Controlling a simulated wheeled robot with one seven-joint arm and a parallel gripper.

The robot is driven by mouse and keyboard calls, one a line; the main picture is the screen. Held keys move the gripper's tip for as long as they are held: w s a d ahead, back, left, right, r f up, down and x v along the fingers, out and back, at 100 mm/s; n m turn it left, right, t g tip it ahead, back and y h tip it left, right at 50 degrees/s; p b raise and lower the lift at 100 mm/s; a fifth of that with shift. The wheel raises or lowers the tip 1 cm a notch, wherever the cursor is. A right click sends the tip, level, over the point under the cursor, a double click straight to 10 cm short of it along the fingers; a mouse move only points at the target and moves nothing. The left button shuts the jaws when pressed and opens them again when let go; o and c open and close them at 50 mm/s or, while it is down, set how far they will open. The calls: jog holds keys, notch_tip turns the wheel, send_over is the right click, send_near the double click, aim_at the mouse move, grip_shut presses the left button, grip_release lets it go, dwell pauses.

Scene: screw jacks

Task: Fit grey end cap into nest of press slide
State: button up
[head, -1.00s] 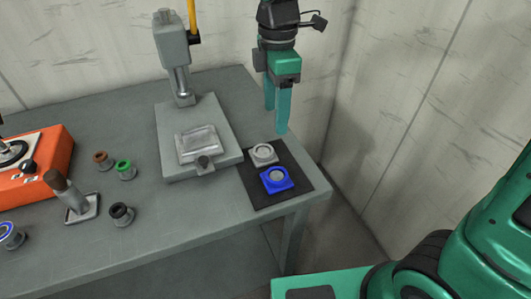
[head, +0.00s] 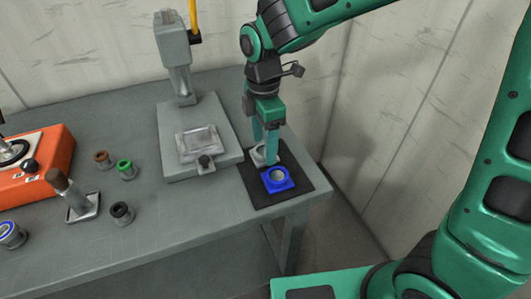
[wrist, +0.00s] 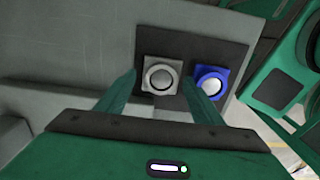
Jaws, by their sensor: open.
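The grey end cap (head: 259,154) is a square piece with a round raised ring, lying on the dark mat; my gripper partly hides it in the head view. In the wrist view the grey end cap (wrist: 160,76) shows between my two fingers. My gripper (head: 265,160) is open and points down over it, one finger on either side; I cannot tell whether the fingers touch it. The press slide (head: 197,144) is a pale plate with a shallow nest, on the base of the grey press (head: 174,50), left of my gripper. The nest looks empty.
A blue end cap (head: 278,179) lies close beside the grey one on the dark mat (head: 293,194). An orange unit (head: 45,180), a hand tool on a plate (head: 75,202) and several small bushings stand on the left. The table (head: 165,235) front is clear.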

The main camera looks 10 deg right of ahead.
jog(key=shift+f, duration=0.4)
jog(key=c, duration=1)
jog(key=shift+c, duration=0.5)
jog(key=shift+r, duration=0.15)
